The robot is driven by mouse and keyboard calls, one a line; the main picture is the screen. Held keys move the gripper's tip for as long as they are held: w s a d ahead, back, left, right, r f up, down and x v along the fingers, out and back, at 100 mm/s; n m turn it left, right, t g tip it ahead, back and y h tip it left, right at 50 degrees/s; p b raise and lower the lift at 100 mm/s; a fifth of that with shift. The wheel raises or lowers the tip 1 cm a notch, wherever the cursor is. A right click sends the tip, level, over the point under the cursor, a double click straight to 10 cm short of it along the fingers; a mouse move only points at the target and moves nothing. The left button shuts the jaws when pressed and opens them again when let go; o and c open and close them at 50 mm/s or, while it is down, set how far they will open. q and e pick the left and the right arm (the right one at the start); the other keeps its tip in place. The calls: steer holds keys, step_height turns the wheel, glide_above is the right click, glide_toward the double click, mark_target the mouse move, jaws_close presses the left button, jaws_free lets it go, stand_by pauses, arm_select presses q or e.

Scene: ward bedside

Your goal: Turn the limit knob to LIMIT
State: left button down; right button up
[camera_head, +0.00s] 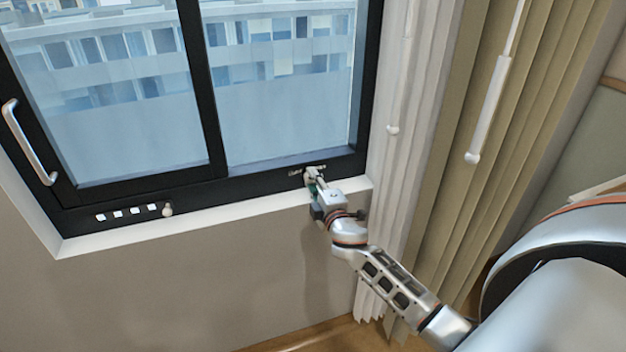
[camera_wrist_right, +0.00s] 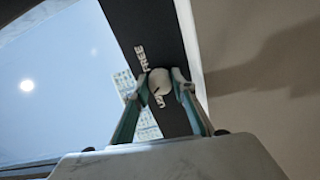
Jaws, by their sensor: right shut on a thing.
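In the right wrist view a round, pale limit knob (camera_wrist_right: 159,79) sits on the dark window frame (camera_wrist_right: 150,25), between my two fingertips. White lettering reading FREE (camera_wrist_right: 141,58) is beside it on one side. More white lettering (camera_wrist_right: 160,98), partly covered, is on the other and seems to read LIMIT. A small dark mark shows on the knob near the second lettering; its exact direction is hard to tell. My right gripper (camera_wrist_right: 161,85) is shut on the knob. In the head view my right gripper (camera_head: 312,178) is at the lower rail of the window and hides the knob. My left gripper is out of view.
A window handle (camera_head: 30,143) is at the far left. Several white squares (camera_head: 127,213) and a small pale knob (camera_head: 167,209) are on the lower rail. A white sill (camera_head: 240,215) runs below. Curtains (camera_head: 440,150) and a hanging white wand (camera_head: 488,110) are at right.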

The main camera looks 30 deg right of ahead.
steer(key=shift+n, duration=0.6)
steer(key=o, duration=1.1)
steer(key=v, duration=1.2)
steer(key=shift+d, duration=0.1)
